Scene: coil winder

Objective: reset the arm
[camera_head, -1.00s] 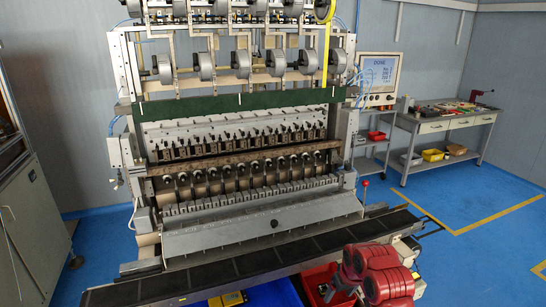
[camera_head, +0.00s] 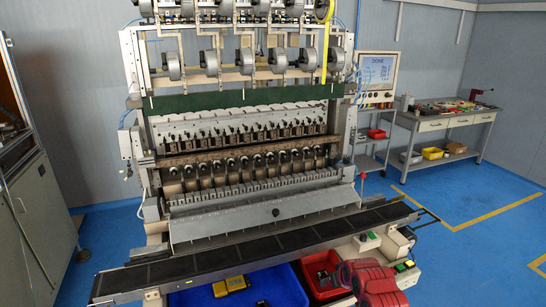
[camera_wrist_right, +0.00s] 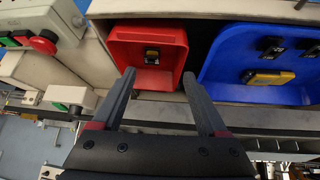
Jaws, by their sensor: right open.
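My right arm shows in the head view as a red, rounded link (camera_head: 376,284) at the bottom edge, right of centre. Its gripper shows clearly in the wrist view (camera_wrist_right: 158,88), with two dark fingers spread apart and nothing between them. The fingers point toward a red bin (camera_wrist_right: 120,36), which also shows in the head view (camera_head: 332,258). A small black part with a yellowish mark (camera_wrist_right: 152,55) lies in that bin, apart from the fingers. My left arm and gripper are in no view.
The coil winder (camera_head: 262,220) fills the middle, with a dark conveyor (camera_head: 215,262) along its front. A blue bin (camera_head: 290,290) holds black and yellow parts; it also shows in the wrist view (camera_wrist_right: 225,70). A red button (camera_wrist_right: 42,42) sits left. Floor right is clear.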

